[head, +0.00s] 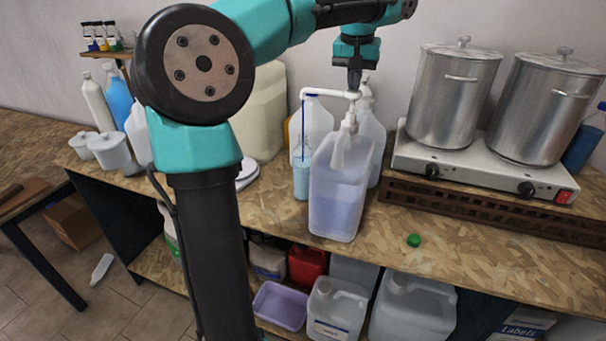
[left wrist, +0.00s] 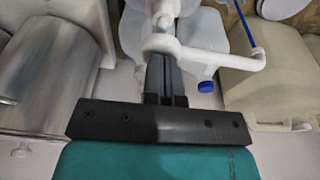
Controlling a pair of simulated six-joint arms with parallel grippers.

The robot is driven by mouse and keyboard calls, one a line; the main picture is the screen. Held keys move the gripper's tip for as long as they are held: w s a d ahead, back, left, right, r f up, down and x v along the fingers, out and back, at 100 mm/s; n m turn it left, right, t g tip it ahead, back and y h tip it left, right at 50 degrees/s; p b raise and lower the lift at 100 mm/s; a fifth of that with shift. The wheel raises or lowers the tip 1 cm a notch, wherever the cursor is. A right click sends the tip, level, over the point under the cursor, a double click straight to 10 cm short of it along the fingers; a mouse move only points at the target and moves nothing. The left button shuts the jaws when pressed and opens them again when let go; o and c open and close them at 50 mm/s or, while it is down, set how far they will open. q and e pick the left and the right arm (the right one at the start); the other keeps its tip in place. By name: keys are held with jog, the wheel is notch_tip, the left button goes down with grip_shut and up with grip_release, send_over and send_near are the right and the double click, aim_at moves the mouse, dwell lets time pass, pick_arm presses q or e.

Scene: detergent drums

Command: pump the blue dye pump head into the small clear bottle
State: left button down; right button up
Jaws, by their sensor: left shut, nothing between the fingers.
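The white pump head (head: 345,94) stands at the back of the bench, its long spout reaching left. My left gripper (head: 355,84) is shut with nothing in it, fingertips pointing down on or just above the pump head. The pump head (left wrist: 160,45) and gripper (left wrist: 165,85) also show in the left wrist view. A thin blue stream (head: 303,130) runs down from the spout tip towards a small clear bottle (head: 302,183) with pale blue in it, partly hidden by the front jug. My right gripper is not in view.
A large clear jug (head: 337,200) with pale violet liquid and its own white pump stands in front. Two steel pots (head: 452,100) stand on a hotplate (head: 480,180) at right. A green cap (head: 414,240) lies on the bench (head: 470,250), with clear space around it.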

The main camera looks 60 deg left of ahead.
pick_arm(q)
jog(key=shift+f, duration=1.45)
jog(key=shift+r, duration=3)
jog(key=shift+f, duration=0.1)
